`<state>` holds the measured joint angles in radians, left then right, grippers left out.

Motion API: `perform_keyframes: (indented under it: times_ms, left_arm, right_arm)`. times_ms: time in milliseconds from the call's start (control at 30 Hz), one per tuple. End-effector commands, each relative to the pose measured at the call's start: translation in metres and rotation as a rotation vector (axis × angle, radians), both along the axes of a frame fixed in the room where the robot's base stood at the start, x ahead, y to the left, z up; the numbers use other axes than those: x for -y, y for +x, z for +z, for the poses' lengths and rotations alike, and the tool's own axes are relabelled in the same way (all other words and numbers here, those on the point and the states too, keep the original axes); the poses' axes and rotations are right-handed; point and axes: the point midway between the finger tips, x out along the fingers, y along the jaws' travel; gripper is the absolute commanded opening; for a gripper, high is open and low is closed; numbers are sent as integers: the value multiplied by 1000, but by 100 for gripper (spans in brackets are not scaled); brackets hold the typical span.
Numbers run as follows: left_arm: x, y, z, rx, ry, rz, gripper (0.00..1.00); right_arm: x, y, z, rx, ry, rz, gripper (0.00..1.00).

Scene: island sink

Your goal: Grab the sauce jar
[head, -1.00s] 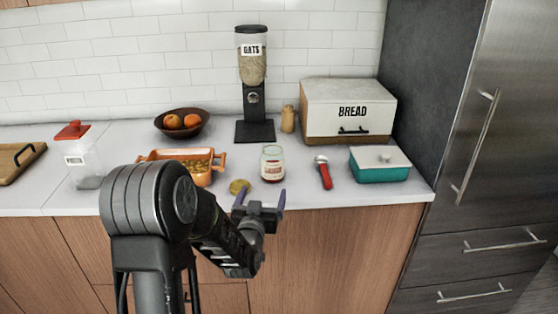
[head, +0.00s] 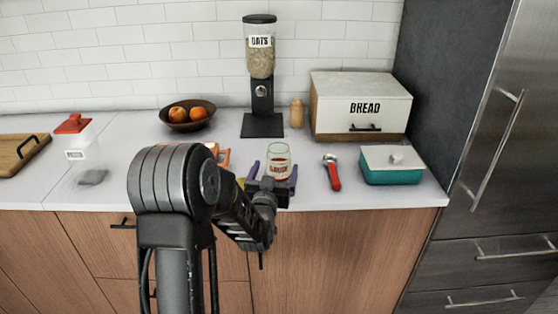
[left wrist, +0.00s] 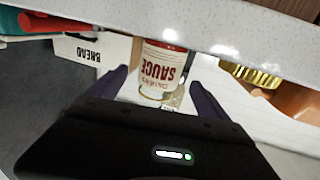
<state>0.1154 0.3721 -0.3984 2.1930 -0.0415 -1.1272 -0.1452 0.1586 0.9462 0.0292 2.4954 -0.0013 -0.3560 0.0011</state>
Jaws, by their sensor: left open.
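The sauce jar (head: 279,158) is a clear glass jar with red sauce and a label. It stands upright near the front edge of the counter. In the left wrist view the jar (left wrist: 160,68) appears upside down, in the gap ahead of the two purple fingers. My left gripper (head: 274,176) is open, with one finger showing on each side of the jar's lower part in the head view. I cannot tell whether either finger touches the jar. The gripper hides part of the jar's base. My right gripper is not in view.
An orange dish (head: 222,155) is just left of the jar, mostly hidden by my arm. A red-handled tool (head: 332,175) and a teal lidded dish (head: 391,165) are to the right. The oats dispenser (head: 261,90) and bread box (head: 360,108) stand behind. The counter has free room between them.

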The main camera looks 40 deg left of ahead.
Motion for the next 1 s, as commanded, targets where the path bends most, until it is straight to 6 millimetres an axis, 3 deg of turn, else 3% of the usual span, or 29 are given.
perform_keyframes:
  times_ms: [367,733,1000]
  left_arm:
    - [-3,5,0,-2,0,0,89]
    - [-22,47,2,-2,1,0,89]
    - [-24,50,1,-2,-1,0,89]
  right_arm:
    - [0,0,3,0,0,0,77]
    - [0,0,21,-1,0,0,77]
    - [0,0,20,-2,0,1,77]
